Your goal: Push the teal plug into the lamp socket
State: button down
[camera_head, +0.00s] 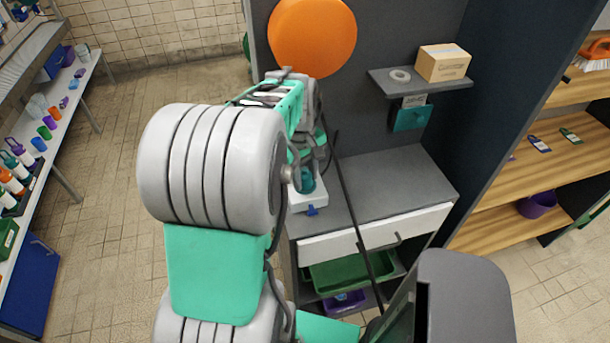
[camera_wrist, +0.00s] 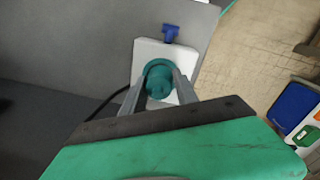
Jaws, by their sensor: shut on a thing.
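The teal plug (camera_wrist: 159,80) is between the two fingers of my gripper (camera_wrist: 160,88) in the wrist view, and the gripper is shut on it. Behind it is a white plate with a teal round ring, the lamp socket (camera_wrist: 150,48); the plug overlaps the ring. I cannot tell how deep the plug sits. A dark cable runs off to the left. In the head view the white socket plate (camera_head: 304,201) lies on the grey worktop, with teal (camera_head: 307,182) showing on it. My arm hides most of the gripper there.
A blue tab (camera_wrist: 171,34) stands at the socket plate's edge. The grey worktop (camera_head: 385,190) is clear to the right. A shelf (camera_head: 425,86) above holds a cardboard box (camera_head: 443,63) and a grey ring. A large orange disc (camera_head: 312,37) is at the back.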

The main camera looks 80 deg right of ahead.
jog(key=shift+f, duration=0.25)
jog(key=c, duration=0.9)
grip_release()
jog(key=shift+o, duration=0.2)
jog(key=r, duration=0.4)
jog(key=r+b, duration=0.1)
jog(key=r, duration=0.2)
jog(key=shift+w+a+r, duration=0.2)
jog(key=shift+r, duration=0.2)
